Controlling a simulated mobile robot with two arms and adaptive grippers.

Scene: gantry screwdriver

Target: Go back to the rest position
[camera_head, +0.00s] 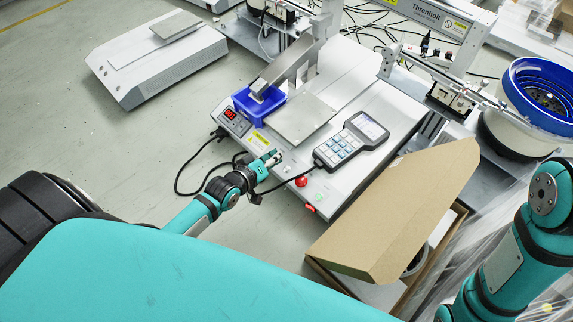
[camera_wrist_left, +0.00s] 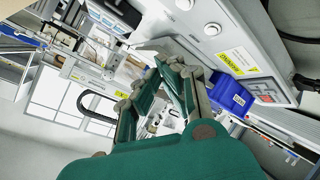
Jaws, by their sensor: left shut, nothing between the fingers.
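My left gripper (camera_head: 273,158) is at the front edge of the gantry machine (camera_head: 335,185), close to its front panel, in the head view. Its fingers are together with nothing between them. In the left wrist view the teal fingers (camera_wrist_left: 173,75) point toward the machine's front, near a yellow label (camera_wrist_left: 237,61). Whether the fingers touch the machine I cannot tell. My right arm (camera_head: 515,250) shows at the right edge of the head view, but its gripper is out of view.
A blue bin (camera_head: 259,104) sits on the machine, left of a metal plate (camera_head: 302,118) and a keypad controller (camera_head: 351,139). A red button (camera_head: 301,181) is on the front. An open cardboard box (camera_head: 400,215) stands at the right.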

